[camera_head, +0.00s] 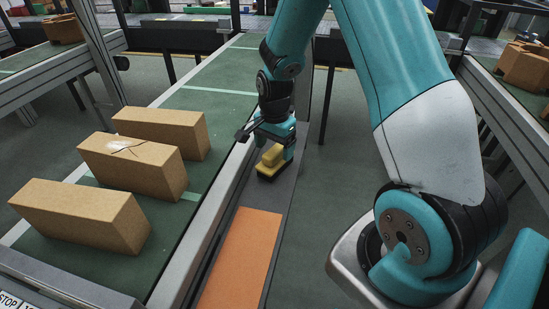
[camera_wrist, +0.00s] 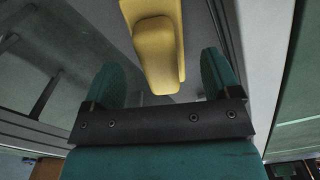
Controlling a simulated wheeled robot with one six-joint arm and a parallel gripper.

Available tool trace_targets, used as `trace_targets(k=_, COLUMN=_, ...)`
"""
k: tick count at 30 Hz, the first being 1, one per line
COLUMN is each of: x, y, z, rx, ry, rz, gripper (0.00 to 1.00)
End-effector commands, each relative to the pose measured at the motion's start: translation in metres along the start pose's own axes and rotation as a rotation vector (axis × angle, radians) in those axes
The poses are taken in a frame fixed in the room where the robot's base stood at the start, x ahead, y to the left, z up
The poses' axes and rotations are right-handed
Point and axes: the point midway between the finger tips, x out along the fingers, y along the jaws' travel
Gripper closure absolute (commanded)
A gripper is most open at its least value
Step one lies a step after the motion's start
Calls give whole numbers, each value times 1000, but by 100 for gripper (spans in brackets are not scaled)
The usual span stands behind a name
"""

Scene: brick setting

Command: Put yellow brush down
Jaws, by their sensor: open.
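The yellow brush (camera_head: 271,161) stands on a narrow grey ledge (camera_head: 284,188) beside the conveyor, its dark bristle side down. My gripper (camera_head: 272,140) is directly above and around the brush's upper end, with its fingers spread. In the wrist view the yellow brush (camera_wrist: 155,50) lies beyond and between the two green fingers of my gripper (camera_wrist: 165,75). Gaps show between the brush and the fingers, so my gripper is open and not holding it.
An orange panel (camera_head: 240,262) lies on the ledge in front of the brush. Three tan bricks stand on the green conveyor (camera_head: 215,90) to the left, the middle brick (camera_head: 132,165) with a cracked, pale-marked top. The conveyor's metal rail (camera_head: 215,205) runs between bricks and ledge.

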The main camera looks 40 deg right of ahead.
Motion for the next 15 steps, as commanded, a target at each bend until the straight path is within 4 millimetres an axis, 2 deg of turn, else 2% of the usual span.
trace_targets(k=1, x=-13, y=-1, z=0, rx=0, ry=3, rz=-5, gripper=17)
trace_targets(k=6, x=-47, y=-1, z=0, rx=0, ry=2, rz=-4, gripper=17)
trace_targets(k=11, x=-66, y=0, z=0, rx=0, ry=1, rz=-1, gripper=17)
trace_targets(k=14, x=-78, y=0, z=10, rx=-52, ry=-7, rz=-10, gripper=17)
trace_targets(k=15, x=-86, y=0, z=21, rx=-113, ry=-15, rz=-22, gripper=17)
